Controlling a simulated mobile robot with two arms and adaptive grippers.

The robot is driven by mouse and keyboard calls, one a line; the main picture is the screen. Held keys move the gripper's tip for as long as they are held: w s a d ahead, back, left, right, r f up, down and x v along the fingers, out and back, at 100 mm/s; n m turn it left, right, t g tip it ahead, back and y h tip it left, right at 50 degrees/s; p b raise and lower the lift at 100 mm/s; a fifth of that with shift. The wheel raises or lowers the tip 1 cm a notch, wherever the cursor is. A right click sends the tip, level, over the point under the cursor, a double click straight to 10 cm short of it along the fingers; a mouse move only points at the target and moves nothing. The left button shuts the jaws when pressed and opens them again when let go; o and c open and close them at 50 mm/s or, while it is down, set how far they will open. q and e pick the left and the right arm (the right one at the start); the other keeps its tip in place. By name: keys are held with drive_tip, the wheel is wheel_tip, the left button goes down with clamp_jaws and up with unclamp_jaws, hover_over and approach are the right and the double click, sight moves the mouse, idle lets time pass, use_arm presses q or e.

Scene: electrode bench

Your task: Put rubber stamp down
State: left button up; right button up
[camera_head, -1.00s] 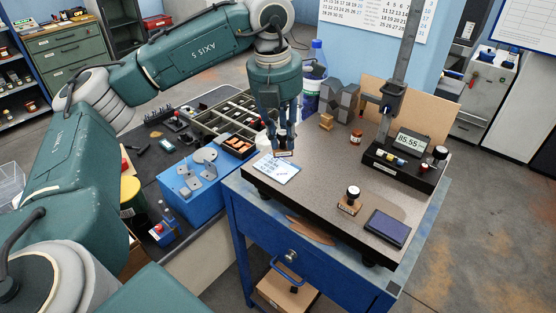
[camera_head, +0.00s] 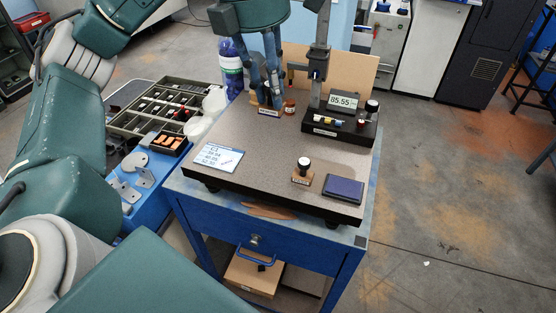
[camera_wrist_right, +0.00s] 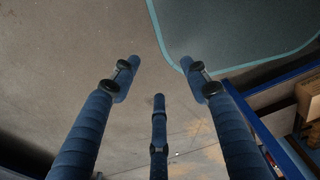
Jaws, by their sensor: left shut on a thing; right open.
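My left gripper (camera_head: 267,102) reaches down from above at the back of the grey-speckled plate (camera_head: 245,125) on the blue bench. It is shut on a small rubber stamp (camera_head: 268,112), mostly hidden by the fingers; I cannot tell whether it touches the plate.
A gauge stand (camera_head: 345,128) with a display is at the back right. A small brown jar (camera_head: 289,107) is right beside the left gripper. A printed card (camera_head: 218,158) lies at the front left. The plate's middle is clear.

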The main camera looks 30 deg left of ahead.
use_arm(q)
wheel_tip(320, 180, down, 13)
drive_tip(key=shift+b, duration=0.45)
wheel_tip(320, 180, down, 4)
drive_tip(key=shift+w+r+p, duration=0.1)
drive_tip(key=shift+p, duration=0.25)
drive_tip(key=shift+f, duration=0.2)
drive_tip(key=o, duration=0.9)
use_arm(e)
drive_tip(key=shift+w+d+f, duration=0.3)
drive_tip(key=shift+d, duration=0.15)
drive_tip(key=shift+w+d+f, duration=0.3)
drive_tip(key=shift+d, duration=0.15)
